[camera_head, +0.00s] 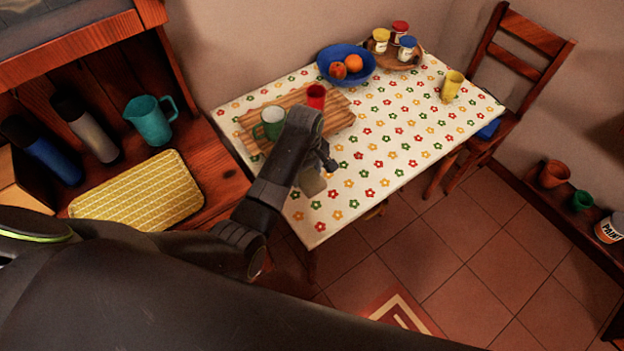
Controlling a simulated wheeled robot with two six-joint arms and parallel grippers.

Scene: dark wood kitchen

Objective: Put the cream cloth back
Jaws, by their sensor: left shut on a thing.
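My left arm reaches over the flowered table, and my left gripper (326,162) is small and dark, partly hidden by my own arm. It is shut. A small pale cream-grey piece (312,183), which looks like the cream cloth, shows just below it near the table's front edge. The arm covers part of this piece, and I cannot tell whether it touches the tabletop. My right gripper is not in view.
The table (350,208) holds a wooden board (340,107) with a green mug (270,124) and red cup (316,96), a blue fruit bowl (346,66), jars and a yellow cup (452,86).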

